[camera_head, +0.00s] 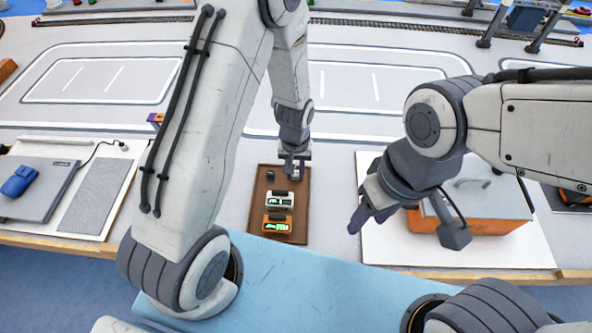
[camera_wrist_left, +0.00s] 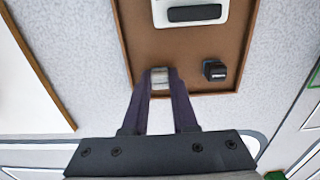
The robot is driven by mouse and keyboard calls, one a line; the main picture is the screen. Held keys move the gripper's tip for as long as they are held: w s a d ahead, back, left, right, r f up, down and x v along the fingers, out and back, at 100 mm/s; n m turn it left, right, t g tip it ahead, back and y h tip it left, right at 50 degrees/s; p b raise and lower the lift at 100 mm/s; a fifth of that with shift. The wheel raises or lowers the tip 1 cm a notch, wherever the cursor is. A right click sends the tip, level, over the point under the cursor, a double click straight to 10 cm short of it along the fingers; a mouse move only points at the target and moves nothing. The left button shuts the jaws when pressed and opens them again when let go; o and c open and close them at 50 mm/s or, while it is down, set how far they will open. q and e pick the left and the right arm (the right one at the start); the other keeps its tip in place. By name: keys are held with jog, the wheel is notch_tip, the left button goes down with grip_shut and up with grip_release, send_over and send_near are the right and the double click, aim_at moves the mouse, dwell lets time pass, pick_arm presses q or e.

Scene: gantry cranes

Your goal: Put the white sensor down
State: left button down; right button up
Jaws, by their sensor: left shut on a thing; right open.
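My left gripper (camera_head: 293,173) is shut on the small white sensor (camera_wrist_left: 161,76), whose end shows between the fingertips in the left wrist view. The fingertips (camera_wrist_left: 160,84) are over the edge of a brown tray (camera_head: 258,215). I cannot tell whether the sensor touches the tray. A small black block (camera_wrist_left: 214,70) is in the tray beside the sensor. A white device with a green screen (camera_head: 280,200) and an orange one (camera_head: 277,223) are also in the tray. My right gripper (camera_head: 371,216) is open and empty, right of the tray.
An orange case with a grey lid (camera_head: 490,222) is on a white board (camera_head: 385,250) at the right. A grey laptop-like panel (camera_head: 40,190) with a blue pouch (camera_head: 19,181) is at the left. Grey table surface around the tray is clear.

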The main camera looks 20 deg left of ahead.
pick_arm(q)
jog(key=shift+f, duration=0.25)
jog(key=c, duration=0.7)
grip_release()
jog(key=shift+r, duration=0.1)
notch_tip(320, 180, up, 12)
jog(key=s+d+r+m, duration=0.2)
jog(key=s+r+m, duration=0.1)
jog(key=s, duration=0.3)
jog(key=s+d+r+m, duration=0.3)
jog(key=s+r, duration=0.1)
jog(key=s, duration=0.3)
jog(key=s+d+r+m+h, duration=0.1)
jog(key=s+d+r+m, duration=0.2)
jog(key=s, duration=0.3)
jog(key=shift+s+r+m, duration=0.3)
jog(key=shift+s+r, duration=0.1)
jog(key=shift+r, duration=0.15)
